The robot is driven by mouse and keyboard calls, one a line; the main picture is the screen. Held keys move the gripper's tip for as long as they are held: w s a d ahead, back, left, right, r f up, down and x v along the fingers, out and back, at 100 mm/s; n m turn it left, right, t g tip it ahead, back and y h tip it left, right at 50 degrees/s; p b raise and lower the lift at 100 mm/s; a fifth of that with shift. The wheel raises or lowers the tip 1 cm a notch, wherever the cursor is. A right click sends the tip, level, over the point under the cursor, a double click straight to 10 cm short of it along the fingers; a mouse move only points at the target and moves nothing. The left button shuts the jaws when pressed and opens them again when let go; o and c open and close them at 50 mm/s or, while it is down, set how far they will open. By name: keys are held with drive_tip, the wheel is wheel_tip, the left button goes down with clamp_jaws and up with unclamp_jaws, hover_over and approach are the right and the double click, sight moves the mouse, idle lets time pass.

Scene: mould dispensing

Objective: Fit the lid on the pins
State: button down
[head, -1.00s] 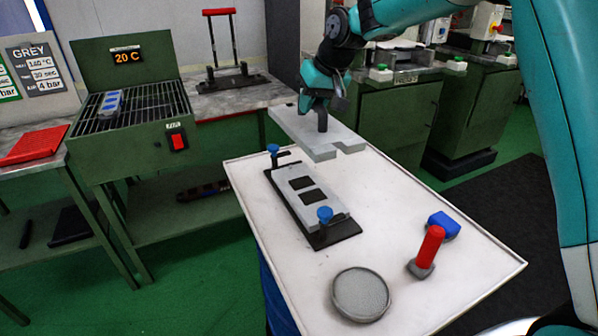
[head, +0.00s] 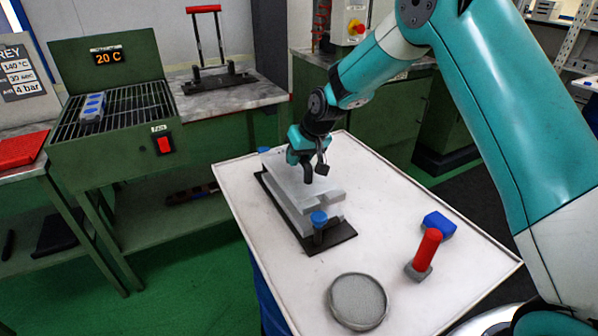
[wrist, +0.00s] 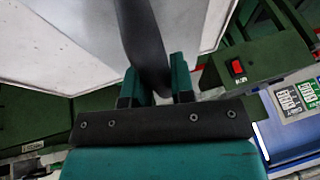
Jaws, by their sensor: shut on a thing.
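The lid (head: 283,181) is a flat light-grey plate with a notched near end. My gripper (head: 314,172) is shut on its dark upright handle. The lid is over the grey mould block, which stands on a dark base plate (head: 338,238); I cannot tell whether it touches the block. The lid hides the block's top and its dark cavities. A blue-topped clamp (head: 319,219) shows at the near end, and another blue top (head: 264,150) at the far end. The pins are hidden. In the wrist view my gripper's fingers (wrist: 156,85) hold the dark handle (wrist: 144,42).
A green cooling bench (head: 150,100) with a grille stands at the left.

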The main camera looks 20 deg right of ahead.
sight(299, 172)
drive_tip(key=shift+w+f, duration=0.1)
drive_tip(key=shift+f, duration=2.15)
drive_tip(key=shift+f, duration=0.15)
drive_tip(key=c, duration=1)
unclamp_jaws()
drive_tip(key=v, duration=1.2)
drive_tip(key=s+a+r+n+g+y, duration=0.1)
drive_tip(key=s+a+r, duration=0.25)
drive_tip(key=s, duration=0.35)
drive_tip(key=s+a+r+n+g, duration=0.15)
drive_tip(key=s+r, duration=0.25)
drive_tip(key=s, duration=0.4)
drive_tip(key=s+n, duration=0.1)
drive_tip(key=s, duration=0.5)
drive_tip(key=s+a+r+g, duration=0.1)
drive_tip(key=s, duration=0.6)
drive_tip(key=s+a+n, duration=0.1)
drive_tip(key=s, duration=0.6)
drive_tip(key=shift+s+a+r+n+g+b, duration=0.1)
drive_tip(key=shift+a+r+n+g+b, duration=0.2)
drive_tip(key=shift+r+n, duration=0.1)
